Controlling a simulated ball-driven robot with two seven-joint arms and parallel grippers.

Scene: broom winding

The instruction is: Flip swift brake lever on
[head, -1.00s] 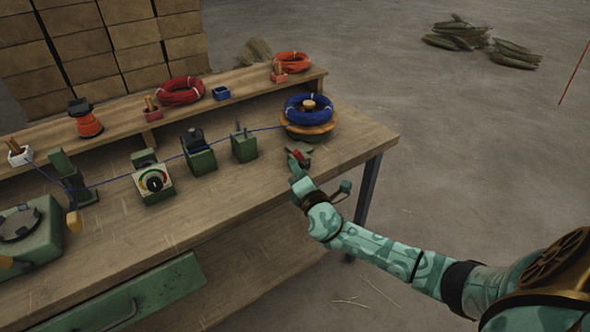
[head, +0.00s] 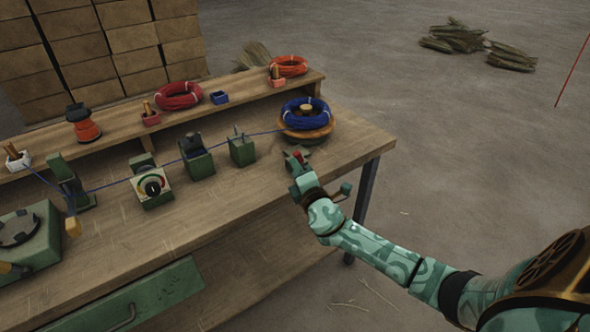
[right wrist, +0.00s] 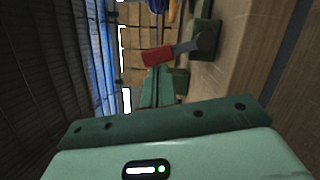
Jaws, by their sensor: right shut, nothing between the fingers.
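The swift (head: 319,131) is a round wooden reel carrying a blue coil (head: 301,121), at the right end of the bench. In front of it is the small brake lever with a red grip (head: 297,157), partly hidden by my right gripper (head: 295,169). The right wrist view shows the red grip (right wrist: 157,55) on a grey arm (right wrist: 187,46) from a green base (right wrist: 205,38). My right gripper's fingers (right wrist: 160,84) are shut and empty, close to the red grip; I cannot tell whether they touch it. My left gripper is out of view.
Along the bench (head: 225,205) stand a green post block (head: 242,151), another green block (head: 200,165), and a dial box (head: 152,188). A blue strand (head: 110,184) runs past them to the swift. The back shelf holds a red coil (head: 179,97) and an orange coil (head: 288,66).

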